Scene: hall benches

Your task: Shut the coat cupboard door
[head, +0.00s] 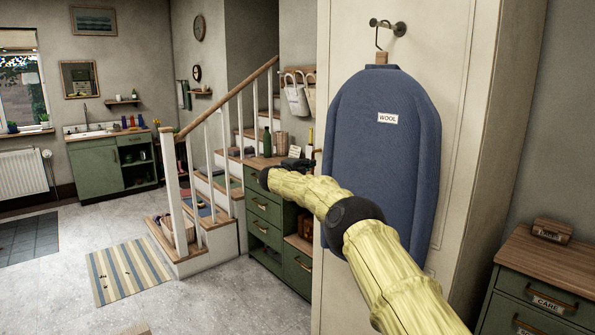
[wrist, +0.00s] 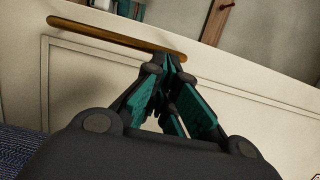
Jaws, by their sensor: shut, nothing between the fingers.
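A tall cream panel, which looks like the coat cupboard door (head: 340,40), fills the right of the head view. A blue garment-shaped piece (head: 385,160) labelled WOOL hangs from a metal hook on it. In the wrist view a cream panelled surface (wrist: 80,85) carries a long wooden bar handle (wrist: 115,38). My gripper (wrist: 165,65) is shut and empty, its tips close to the right end of the bar; contact cannot be told. In the head view my yellow arm crosses the blue piece, and the gripper (head: 295,163) is small and dark beyond the panel's left edge.
A green drawer unit (head: 265,210) stands behind my gripper, with a bottle on top. A staircase with a white railing (head: 195,170) is left of it. Another green drawer unit (head: 545,285) is at lower right. The floor around the striped mat (head: 135,270) is clear.

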